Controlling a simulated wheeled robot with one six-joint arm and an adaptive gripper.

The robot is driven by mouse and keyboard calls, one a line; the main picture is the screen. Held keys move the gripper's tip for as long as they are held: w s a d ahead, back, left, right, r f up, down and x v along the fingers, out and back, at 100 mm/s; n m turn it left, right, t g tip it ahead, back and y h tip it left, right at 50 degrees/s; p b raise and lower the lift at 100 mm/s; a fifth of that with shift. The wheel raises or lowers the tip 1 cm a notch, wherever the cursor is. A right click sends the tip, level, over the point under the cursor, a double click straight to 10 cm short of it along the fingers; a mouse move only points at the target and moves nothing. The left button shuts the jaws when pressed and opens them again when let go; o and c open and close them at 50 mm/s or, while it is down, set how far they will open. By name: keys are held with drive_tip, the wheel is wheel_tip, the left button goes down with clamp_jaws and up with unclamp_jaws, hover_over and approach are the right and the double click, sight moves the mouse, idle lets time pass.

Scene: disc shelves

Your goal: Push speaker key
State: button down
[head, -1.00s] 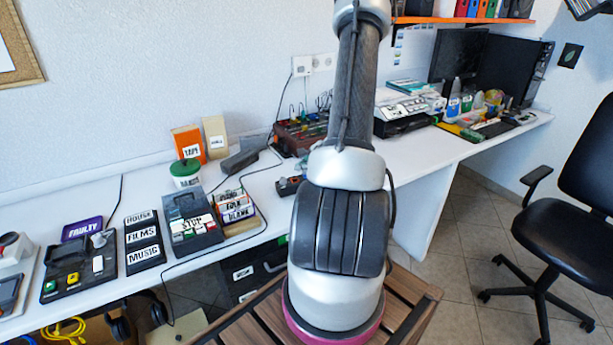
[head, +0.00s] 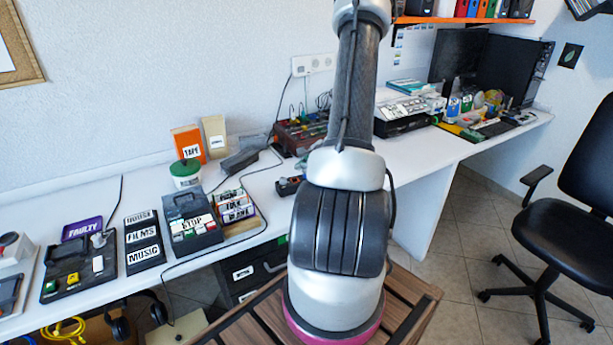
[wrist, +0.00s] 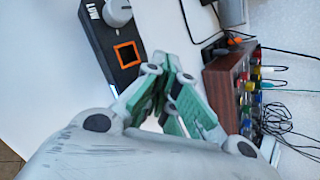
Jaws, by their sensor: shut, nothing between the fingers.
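In the wrist view a black box (wrist: 104,38) on the white desk carries a square key with an orange frame (wrist: 128,54), a grey knob (wrist: 118,12) and a small white label. I cannot read that label surely, and no key is plainly marked as a speaker key. My gripper (wrist: 176,76), with green finger pads, is shut and empty, just to the right of and below the orange-framed key in the picture. I cannot tell whether it touches the box. In the head view my gripper is out of the frame. A small dark device (head: 288,186) beside my arm may be this box.
A red-brown box (wrist: 222,90) with coloured knobs and cables stands to the right in the wrist view. In the head view the desk holds a STOP device (head: 193,236), a FAULTY device (head: 77,262) and an orange TAPE box (head: 187,142). A chair (head: 565,235) is at right.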

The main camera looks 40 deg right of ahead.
sight(304, 176)
drive_tip(key=shift+r, duration=0.35)
drive_tip(key=shift+r, duration=3)
